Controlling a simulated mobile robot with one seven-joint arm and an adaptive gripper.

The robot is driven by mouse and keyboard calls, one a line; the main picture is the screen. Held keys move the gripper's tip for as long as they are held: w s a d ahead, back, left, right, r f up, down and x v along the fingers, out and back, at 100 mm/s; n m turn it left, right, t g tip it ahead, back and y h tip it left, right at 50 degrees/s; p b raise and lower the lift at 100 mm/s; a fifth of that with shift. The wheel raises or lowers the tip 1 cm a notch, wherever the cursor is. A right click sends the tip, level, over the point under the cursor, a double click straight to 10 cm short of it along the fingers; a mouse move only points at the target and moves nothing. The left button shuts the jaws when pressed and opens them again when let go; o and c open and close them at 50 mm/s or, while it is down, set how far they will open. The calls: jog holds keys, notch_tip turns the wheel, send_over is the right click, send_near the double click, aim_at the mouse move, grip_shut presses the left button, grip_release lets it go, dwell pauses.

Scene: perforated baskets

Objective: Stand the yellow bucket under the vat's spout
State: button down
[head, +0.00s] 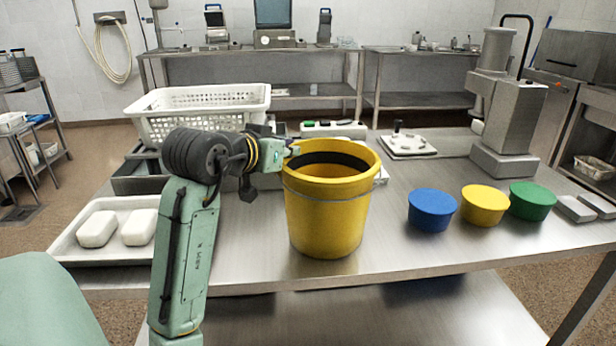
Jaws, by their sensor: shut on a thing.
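The yellow bucket (326,215) is upright, with a dark band inside its open mouth, over the front middle of the steel table. I cannot tell whether its base touches the tabletop. My gripper (286,152) is at the left side of the bucket's rim and is shut on it; the fingertips are small and partly hidden against the rim. I cannot make out a vat or a spout for certain in the head view.
A white perforated basket (205,100) and a tray with white blocks (72,248) are left. Blue (432,212), yellow (485,207) and green (532,203) tubs stand right, before a grey machine (508,125). The tabletop (395,245) between bucket and blue tub is clear.

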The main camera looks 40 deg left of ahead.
notch_tip(320, 180, up, 28)
jog(key=p, duration=0.2)
